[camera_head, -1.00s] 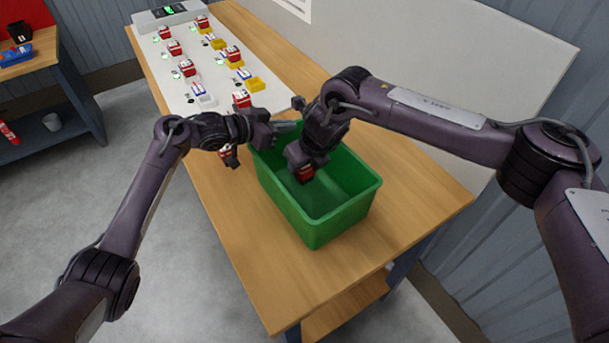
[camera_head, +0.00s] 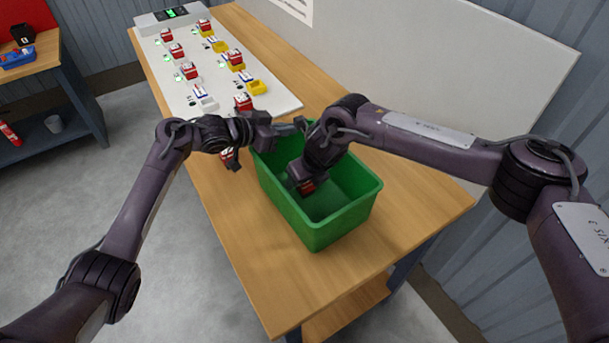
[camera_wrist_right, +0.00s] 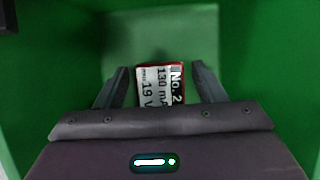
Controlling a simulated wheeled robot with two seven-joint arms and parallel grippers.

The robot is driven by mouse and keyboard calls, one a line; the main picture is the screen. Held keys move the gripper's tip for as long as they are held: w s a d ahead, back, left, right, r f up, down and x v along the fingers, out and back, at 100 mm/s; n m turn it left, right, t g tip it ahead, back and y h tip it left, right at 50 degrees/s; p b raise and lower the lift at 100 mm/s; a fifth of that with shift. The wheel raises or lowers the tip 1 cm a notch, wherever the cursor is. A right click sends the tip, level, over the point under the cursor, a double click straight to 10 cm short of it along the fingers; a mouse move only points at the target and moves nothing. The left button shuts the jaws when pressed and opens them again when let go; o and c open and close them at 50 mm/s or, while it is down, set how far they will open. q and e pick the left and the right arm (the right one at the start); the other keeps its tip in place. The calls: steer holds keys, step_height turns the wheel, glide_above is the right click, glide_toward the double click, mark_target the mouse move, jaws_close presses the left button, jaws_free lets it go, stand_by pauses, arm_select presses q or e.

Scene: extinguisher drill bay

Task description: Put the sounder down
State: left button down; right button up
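The sounder (camera_wrist_right: 161,85) is a small red block with a white label reading "No. 2". It is low inside the green bin (camera_head: 345,218), and a red bit of it (camera_head: 307,187) shows under my right gripper in the head view. My right gripper (camera_wrist_right: 160,78) points down into the bin. Its two fingers stand on either side of the sounder with a visible gap at each side, so it looks open. Whether the sounder touches the bin floor is hard to tell. My left gripper (camera_head: 289,129) is over the bin's far left rim; its fingertips are too small to judge.
A white panel (camera_head: 268,104) carries several red-and-white units and yellow holders, with a display box (camera_head: 171,16) at its far end. Another red unit (camera_head: 227,154) shows beside my left wrist. A white board stands along the right. The wooden table's near end (camera_head: 285,290) is clear.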

steer(key=v, duration=1.2)
steer(key=shift+r, duration=0.15)
arm_select(q)
steer(key=c, duration=1.6)
jaws_free()
steer(key=shift+o, duration=0.2)
